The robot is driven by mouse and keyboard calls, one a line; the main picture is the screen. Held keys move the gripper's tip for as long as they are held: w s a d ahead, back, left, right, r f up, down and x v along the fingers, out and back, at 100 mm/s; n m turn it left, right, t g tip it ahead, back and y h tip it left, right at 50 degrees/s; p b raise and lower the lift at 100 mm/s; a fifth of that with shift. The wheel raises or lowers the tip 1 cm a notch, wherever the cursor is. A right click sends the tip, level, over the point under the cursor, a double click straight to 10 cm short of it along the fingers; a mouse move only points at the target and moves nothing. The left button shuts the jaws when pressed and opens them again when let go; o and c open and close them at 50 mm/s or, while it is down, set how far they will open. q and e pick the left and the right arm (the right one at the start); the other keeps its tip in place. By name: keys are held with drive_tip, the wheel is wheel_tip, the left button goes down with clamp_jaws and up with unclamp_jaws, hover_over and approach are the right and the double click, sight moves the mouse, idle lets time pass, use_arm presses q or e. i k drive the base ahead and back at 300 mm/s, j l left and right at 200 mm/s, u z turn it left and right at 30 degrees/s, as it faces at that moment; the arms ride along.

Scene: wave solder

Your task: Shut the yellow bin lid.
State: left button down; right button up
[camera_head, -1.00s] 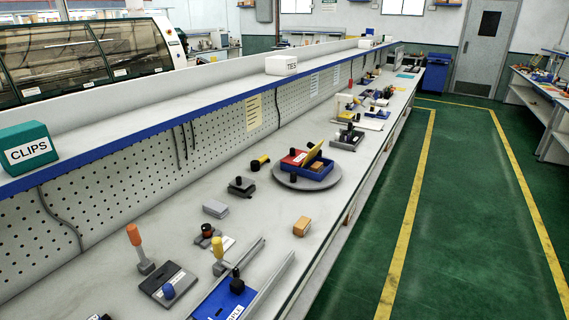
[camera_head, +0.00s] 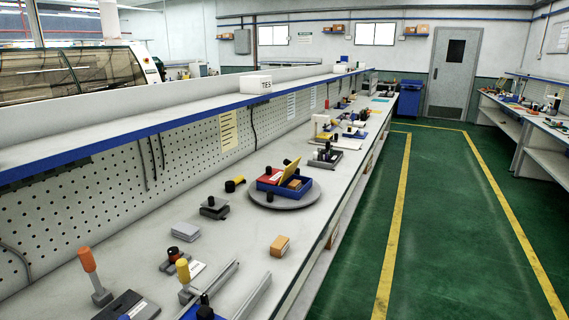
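The yellow bin lid (camera_head: 290,170) stands up at a slant on a blue bin (camera_head: 304,190). A red part (camera_head: 270,178) sits at the bin's left side, and an orange-brown block shows inside on the right. The bin rests on a round grey turntable (camera_head: 284,202) on the long workbench. The lid is open. Neither of my grippers is in view.
On the near bench lie an orange block (camera_head: 280,245), a grey block (camera_head: 185,231), a black-topped fixture (camera_head: 214,207), an orange-handled lever (camera_head: 88,262) and a yellow-handled lever (camera_head: 183,272). A pegboard and shelf run along the left. The green floor aisle at right is clear.

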sight(289, 170)
drive_tip(key=i+l+z, duration=0.15)
drive_tip(key=i+l, duration=0.9)
drive_tip(key=i, duration=0.05)
